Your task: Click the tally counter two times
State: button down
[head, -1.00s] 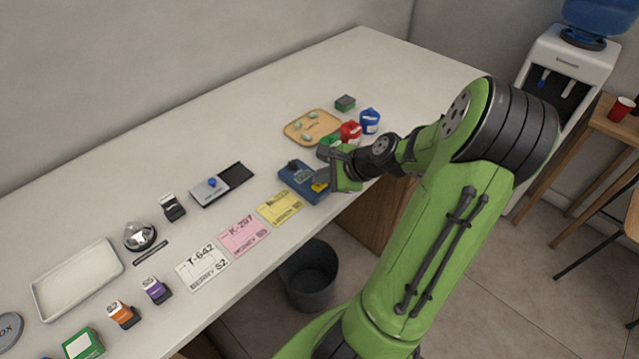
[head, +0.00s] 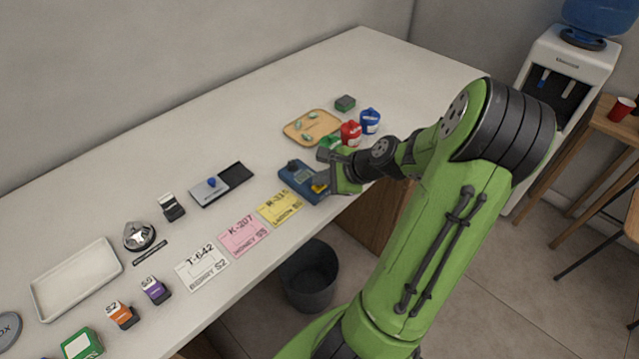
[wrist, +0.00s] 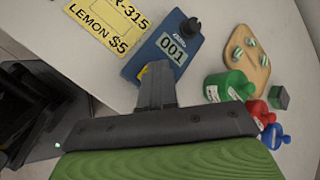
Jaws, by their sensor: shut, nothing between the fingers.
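The tally counter (head: 289,174) is a blue block near the counter's front edge in the head view. It also shows in the wrist view (wrist: 152,52), where its display reads 001. It has a black knob (wrist: 190,25) at its far end and a yellow button (wrist: 146,69) at its near end. My gripper (wrist: 156,84) is shut and empty, with its fingertips at the yellow button and partly covering it. Whether they touch the button I cannot tell. The gripper also shows in the head view (head: 327,181), at the counter's right end.
Yellow, pink and white tickets (head: 281,207) lie to the left. Green, red (head: 351,133) and blue (head: 370,121) containers and a wooden tray (head: 296,139) stand close behind the gripper. A bell (head: 140,236) and a white tray (head: 77,280) are further left. The back of the counter is clear.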

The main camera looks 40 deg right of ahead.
aim_at(323, 188)
jog(key=shift+r+p, duration=0.85)
jog(key=shift+p, duration=0.15)
notch_tip(323, 188, up, 5)
jog(key=p, duration=0.5)
dwell(2.2)
